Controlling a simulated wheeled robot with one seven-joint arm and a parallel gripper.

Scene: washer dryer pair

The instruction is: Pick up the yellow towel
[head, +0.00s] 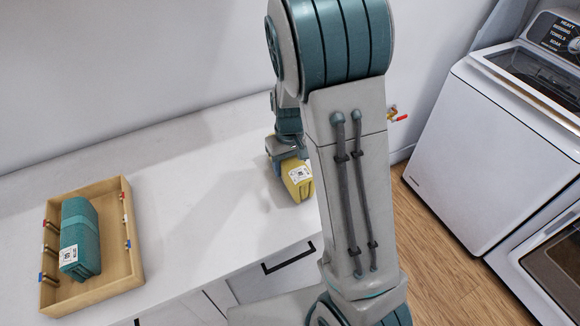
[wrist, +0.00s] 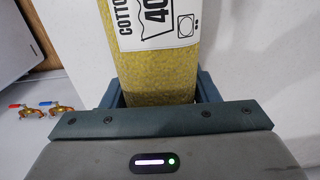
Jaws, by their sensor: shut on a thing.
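The yellow towel (head: 298,184) is a folded bundle with a white label, at the counter's right part in the head view, partly hidden by my arm. In the wrist view the yellow towel (wrist: 155,68) stretches away from my gripper (wrist: 155,92), with its "COTTON 40" label up. My gripper is shut on the towel, a finger on each side of it. In the head view my gripper (head: 282,165) is partly hidden behind my arm. I cannot tell whether the towel touches the counter.
A wooden tray (head: 132,262) with a teal towel (head: 80,232) in it stands at the left of the white counter (head: 205,205). White washer and dryer machines (head: 490,150) stand at the right. Red and blue valves (wrist: 42,108) show at the left in the wrist view.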

